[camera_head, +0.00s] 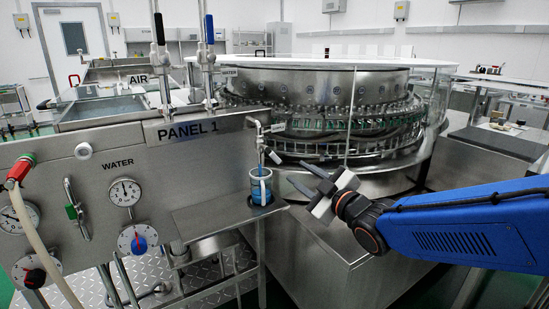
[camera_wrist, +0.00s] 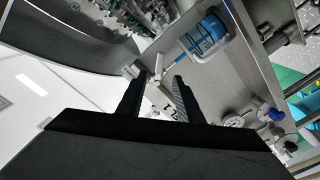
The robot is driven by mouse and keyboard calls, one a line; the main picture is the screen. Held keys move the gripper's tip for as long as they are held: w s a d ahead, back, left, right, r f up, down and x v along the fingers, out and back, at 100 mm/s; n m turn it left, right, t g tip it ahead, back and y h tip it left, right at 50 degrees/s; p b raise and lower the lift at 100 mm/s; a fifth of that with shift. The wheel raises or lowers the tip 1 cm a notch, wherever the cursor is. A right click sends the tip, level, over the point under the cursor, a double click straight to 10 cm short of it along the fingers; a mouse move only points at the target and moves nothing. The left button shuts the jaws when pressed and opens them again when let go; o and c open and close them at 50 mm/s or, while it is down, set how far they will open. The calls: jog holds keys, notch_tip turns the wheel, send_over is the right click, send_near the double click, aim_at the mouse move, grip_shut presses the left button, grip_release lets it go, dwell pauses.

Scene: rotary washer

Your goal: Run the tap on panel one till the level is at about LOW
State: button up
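The tap (camera_head: 262,130) sticks out from the right side of panel one (camera_head: 188,132). A clear jug (camera_head: 262,188) with a pale handle stands upright on the ledge below the spout. Blue liquid shows in the jug, and a thin blue streak is visible under the spout. The level marks are too small to read. My gripper (camera_head: 297,172) is open to the right of the tap and jug. In the wrist view, pale tap parts appear between the open fingers (camera_wrist: 159,76); contact cannot be told. The jug (camera_wrist: 203,38) lies beyond them.
The panel carries gauges (camera_head: 125,192), a red-and-blue knob (camera_head: 138,239) and a hose (camera_head: 42,225) at left. The steel ledge (camera_head: 215,215) is close below my gripper. The round washer (camera_head: 330,110) with its clear guard stands behind. Open air lies around my gripper's right side.

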aim_at(269, 154)
jog(key=x, duration=1.7)
jog(key=shift+w+a, duration=0.1)
grip_shut()
